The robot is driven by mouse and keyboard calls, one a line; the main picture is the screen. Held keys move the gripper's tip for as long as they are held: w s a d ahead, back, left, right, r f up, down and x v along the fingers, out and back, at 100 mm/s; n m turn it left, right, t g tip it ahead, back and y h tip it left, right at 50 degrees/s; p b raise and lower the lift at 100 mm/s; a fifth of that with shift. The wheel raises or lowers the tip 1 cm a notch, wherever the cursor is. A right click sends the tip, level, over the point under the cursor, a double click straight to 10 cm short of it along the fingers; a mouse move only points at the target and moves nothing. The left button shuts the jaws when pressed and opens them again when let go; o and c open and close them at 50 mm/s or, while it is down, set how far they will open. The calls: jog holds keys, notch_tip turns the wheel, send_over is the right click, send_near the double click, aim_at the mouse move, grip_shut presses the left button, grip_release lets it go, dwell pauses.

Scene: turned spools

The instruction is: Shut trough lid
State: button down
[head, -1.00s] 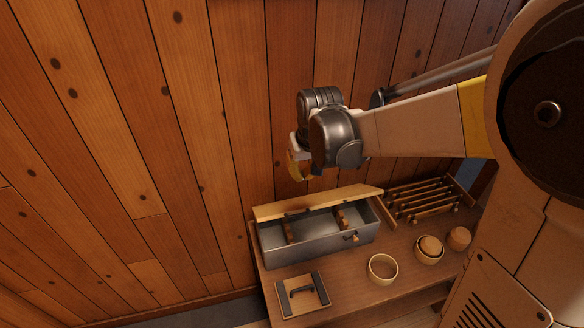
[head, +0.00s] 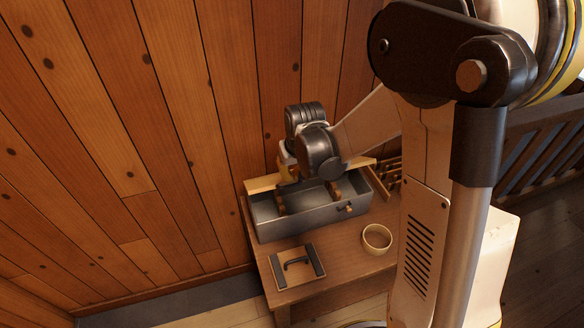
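The grey trough (head: 300,221) stands on the wooden table against the plank wall. Its lid (head: 262,184) is open, a pale wooden board along the trough's back edge, partly hidden behind my gripper. Dark interior and a few brown pieces, such as one at the left (head: 280,204), show inside the trough. A small knob (head: 346,208) sits on its front. My gripper (head: 288,174) hangs over the back of the trough, in front of the lid's middle. I cannot tell whether it touches the lid, and its fingers are too small and hidden to read.
A wooden board with a dark handle (head: 297,266) lies on the table in front of the trough. A round wooden bowl (head: 377,239) stands to its right. A slatted wooden rack (head: 389,172) is partly hidden behind my arm.

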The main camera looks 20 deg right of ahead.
jog(key=shift+f, duration=0.1)
dwell(0.3)
jog(key=s+f+t+b, duration=0.1)
jog(key=s+f+b, duration=0.6)
jog(key=f+b, duration=0.6)
jog(key=shift+f+t, duration=0.15)
jog(key=shift+t, duration=0.15)
dwell(0.5)
